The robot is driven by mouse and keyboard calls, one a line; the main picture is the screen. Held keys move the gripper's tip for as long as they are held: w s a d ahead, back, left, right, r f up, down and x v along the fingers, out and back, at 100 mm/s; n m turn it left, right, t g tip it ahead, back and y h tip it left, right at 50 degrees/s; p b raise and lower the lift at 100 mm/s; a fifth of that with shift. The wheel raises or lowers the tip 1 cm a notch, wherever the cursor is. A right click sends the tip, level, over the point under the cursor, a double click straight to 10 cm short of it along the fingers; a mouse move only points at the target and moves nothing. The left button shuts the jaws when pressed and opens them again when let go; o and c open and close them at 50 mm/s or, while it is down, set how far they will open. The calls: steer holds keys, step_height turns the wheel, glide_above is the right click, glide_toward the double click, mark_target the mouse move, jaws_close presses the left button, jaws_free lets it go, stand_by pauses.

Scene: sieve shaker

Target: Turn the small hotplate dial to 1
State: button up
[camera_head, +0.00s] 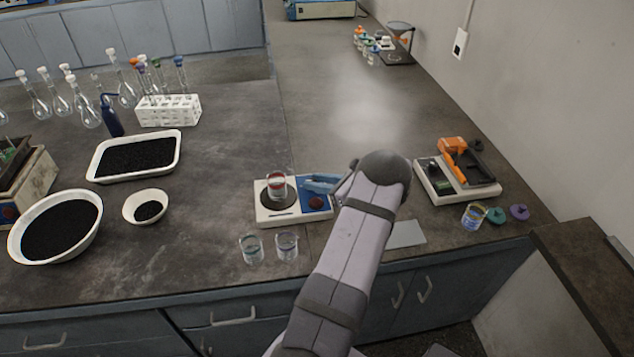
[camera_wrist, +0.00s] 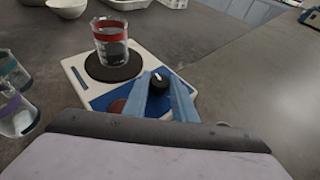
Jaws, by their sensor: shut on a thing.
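The small hotplate (camera_head: 262,209) stands near the front edge of the bench, with a white body, a round dark heating disc and a blue control panel (camera_wrist: 101,103). A beaker with a red band (camera_head: 277,185) stands on the disc; it also shows in the wrist view (camera_wrist: 111,44). The black dial (camera_wrist: 158,80) with a white pointer mark sits on the panel's right part. My gripper (camera_wrist: 159,84) has its blue fingers shut on the dial, one on each side. In the head view my gripper (camera_head: 321,184) reaches the panel from the right. The dial's number marks are not readable.
Two beakers (camera_head: 251,248) (camera_head: 287,246) stand in front of the hotplate. A dark red round knob (camera_wrist: 117,107) sits on the panel left of my fingers. An orange-and-white device (camera_head: 435,187) stands right of my arm. Trays and bowls of black grains lie left.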

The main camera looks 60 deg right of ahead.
steer(key=shift+m+h, duration=0.3)
steer(key=shift+h, duration=0.1)
steer(key=shift+a+m+h+b, duration=0.25)
steer(key=shift+m+h+b, duration=0.35)
steer(key=shift+m+h, duration=0.25)
steer(key=m+h+b, duration=0.1)
steer(key=m+g+h+b, duration=0.1)
steer(key=b, duration=0.1)
steer(key=m+h+b, duration=0.1)
steer(key=shift+w+a+f+h+b, duration=0.15)
steer(key=shift+a+f+h+b, duration=0.1)
steer(key=shift+f+b, duration=0.1)
steer(key=m+g+h+b, duration=0.2)
steer(key=m+h+b, duration=0.1)
steer(key=b, duration=0.4)
steer(key=shift+w+a+b, duration=0.15)
steer(key=shift+b, duration=0.2)
steer(key=shift+r+m+g+h+b, duration=0.1)
steer(key=shift+m+g+h+b, duration=0.35)
steer(key=shift+b, duration=0.7)
steer(key=g+b, duration=0.1)
steer(key=b, duration=0.1)
steer(key=shift+r+m+h+b, duration=0.25)
steer(key=shift+m+b, duration=0.05)
steer(key=shift+m, duration=0.1)
steer(key=shift+r, duration=0.1)
steer(key=o, duration=1)
steer(key=shift+o, duration=0.2)
